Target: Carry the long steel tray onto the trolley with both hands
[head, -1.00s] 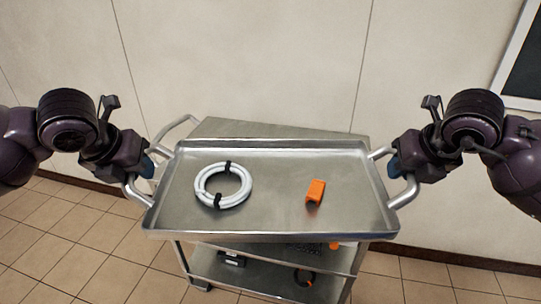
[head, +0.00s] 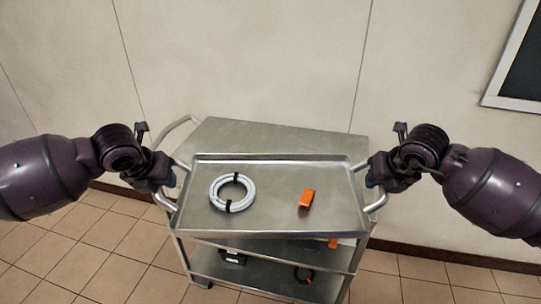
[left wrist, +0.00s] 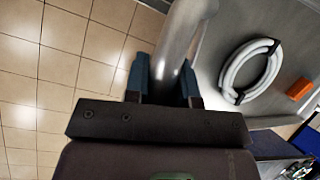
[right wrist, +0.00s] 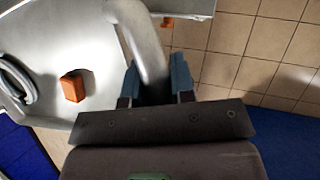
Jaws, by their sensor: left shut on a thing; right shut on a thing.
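The long steel tray (head: 272,222) is level in the head view, over the near part of the steel trolley (head: 285,136). I cannot tell whether it touches the trolley top. A white coiled hose (head: 217,200) with black ties and an orange block (head: 307,199) lie in it. My left gripper (head: 174,180) is shut on the tray's left handle, whose bar shows between the fingers in the left wrist view (left wrist: 176,45). My right gripper (head: 369,178) is shut on the right handle, which shows in the right wrist view (right wrist: 140,40).
The trolley's push handle (head: 178,128) rises at its left. Its lower shelf (head: 262,274) holds a dark box (head: 232,257) and a dark ring (head: 303,275). A pale wall (head: 250,60) stands behind the trolley. Tiled floor (head: 100,255) is clear to the left.

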